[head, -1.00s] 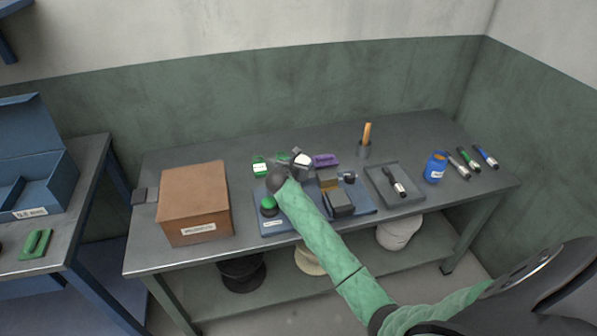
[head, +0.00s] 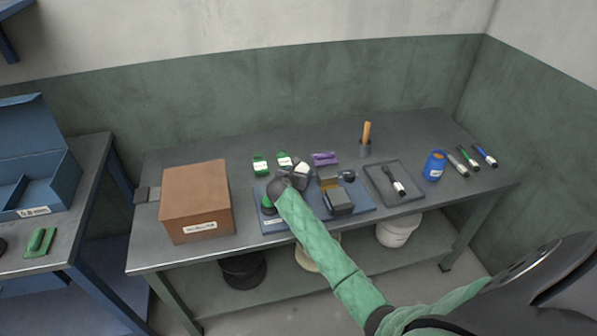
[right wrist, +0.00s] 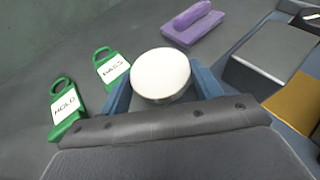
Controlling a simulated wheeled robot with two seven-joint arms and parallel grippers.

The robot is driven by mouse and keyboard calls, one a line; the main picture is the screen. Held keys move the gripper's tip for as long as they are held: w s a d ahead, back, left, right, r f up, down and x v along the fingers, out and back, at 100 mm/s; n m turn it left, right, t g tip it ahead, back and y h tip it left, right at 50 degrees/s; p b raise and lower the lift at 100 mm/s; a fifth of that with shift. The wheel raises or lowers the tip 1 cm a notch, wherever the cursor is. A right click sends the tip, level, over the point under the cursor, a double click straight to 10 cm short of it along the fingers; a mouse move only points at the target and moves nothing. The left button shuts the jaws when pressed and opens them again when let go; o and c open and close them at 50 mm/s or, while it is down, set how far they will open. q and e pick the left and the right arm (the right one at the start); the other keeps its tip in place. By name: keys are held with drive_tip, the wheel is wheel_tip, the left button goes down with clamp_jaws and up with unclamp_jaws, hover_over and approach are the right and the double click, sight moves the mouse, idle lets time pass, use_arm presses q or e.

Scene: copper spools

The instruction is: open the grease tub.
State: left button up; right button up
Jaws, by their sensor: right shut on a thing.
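A round, cream-white lid (right wrist: 161,74), which looks like the top of the grease tub, sits between the blue fingers of my right gripper (right wrist: 160,92) in the right wrist view. The fingers are shut on its sides. In the head view my right gripper (head: 299,173) is over the left part of the blue mat, and a white patch shows at its tip. The gripper hides whatever is under the lid, so I cannot tell whether the tub's body is attached. My left gripper is not in view.
Green tags marked HOLD (right wrist: 67,103) and PASS (right wrist: 112,70) and a purple tool (right wrist: 192,22) lie behind the gripper. A cardboard box (head: 194,190) stands left. The front right bench is clear.

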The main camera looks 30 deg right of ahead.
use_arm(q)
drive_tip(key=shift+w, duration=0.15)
use_arm(e)
drive_tip(key=shift+s+f, duration=0.1)
drive_tip(key=shift+f, duration=0.25)
